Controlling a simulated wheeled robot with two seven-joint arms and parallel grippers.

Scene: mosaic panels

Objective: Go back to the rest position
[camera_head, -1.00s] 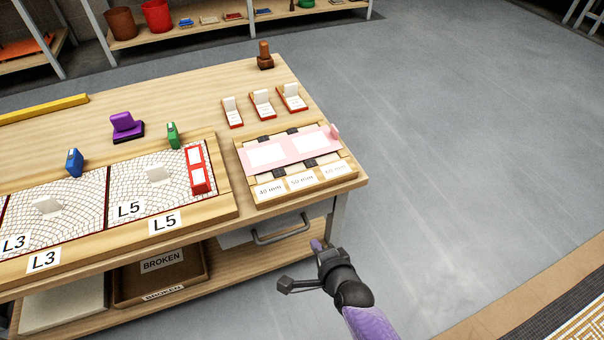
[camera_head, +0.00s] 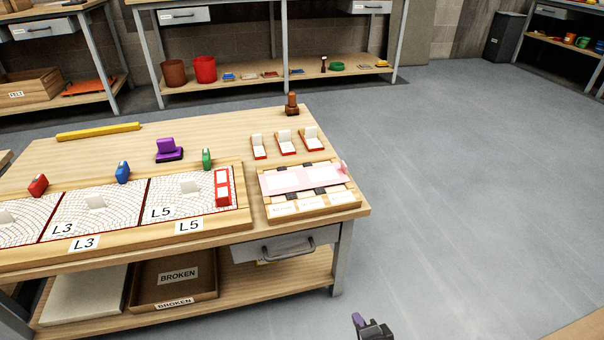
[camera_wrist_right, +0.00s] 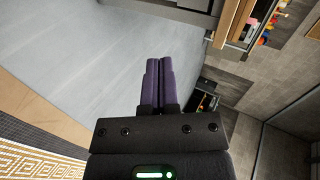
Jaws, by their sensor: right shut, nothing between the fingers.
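My right gripper (camera_head: 362,322) shows at the bottom edge of the head view, in front of the workbench and to the right of its drawer. Its purple fingers are together with nothing between them, as the right wrist view (camera_wrist_right: 158,85) also shows. It is apart from the bench, over the grey floor. My left gripper is in neither view. The workbench (camera_head: 90,150) carries mosaic panels (camera_head: 100,218) marked L3 and L5, with a red piece (camera_head: 222,188) on the right end of the L5 panel.
A wooden board (camera_head: 345,200) with a pink sheet (camera_head: 290,180) lies at the bench's right end. A purple stamp-like object (camera_head: 168,150) and a yellow bar (camera_head: 98,132) stand behind the panels. A box marked BROKEN (camera_head: 205,265) sits below. The floor (camera_head: 460,200) to the right is clear.

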